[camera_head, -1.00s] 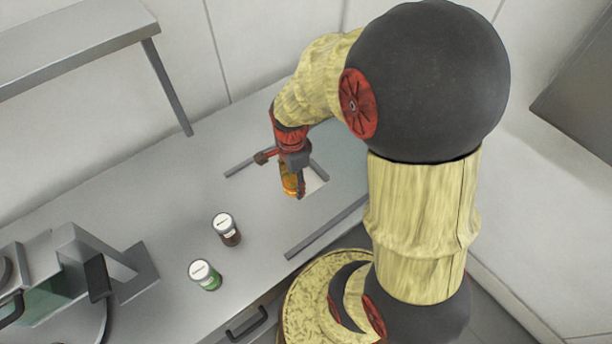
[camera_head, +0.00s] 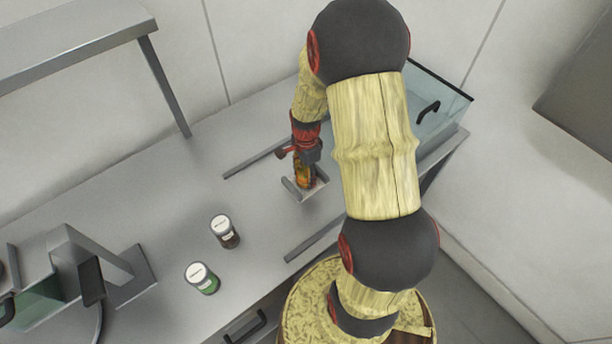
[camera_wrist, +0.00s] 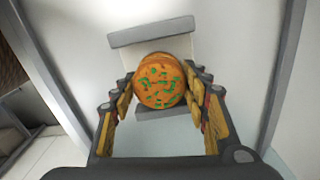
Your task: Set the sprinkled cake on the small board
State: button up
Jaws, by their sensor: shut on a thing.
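The sprinkled cake (camera_wrist: 158,84) is a small orange-brown round with green sprinkles on top. In the wrist view it sits between the fingers of my gripper (camera_wrist: 160,92), which are shut on its sides. In the head view my gripper (camera_head: 305,180) points down at the small board (camera_head: 290,187), and the cake is mostly hidden by the fingers. The small board is pale with raised grey bars at two opposite ends; it also shows behind the cake in the wrist view (camera_wrist: 157,46). The cake is over the board, between the bars. I cannot tell if it touches the board.
Two grey rails (camera_head: 253,161) (camera_head: 318,238) lie on the counter on either side of the board. Two lidded jars, one dark (camera_head: 224,232) and one green (camera_head: 202,279), stand to the left. A glass case (camera_head: 437,112) stands at the right end. A shelf hangs at upper left.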

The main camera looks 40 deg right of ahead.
jog(key=shift+f, duration=0.2)
jog(key=shift+f, duration=0.1)
jog(key=shift+f, duration=0.1)
jog(key=o, duration=0.7)
jog(key=shift+c, duration=0.2)
jog(key=shift+o, duration=0.5)
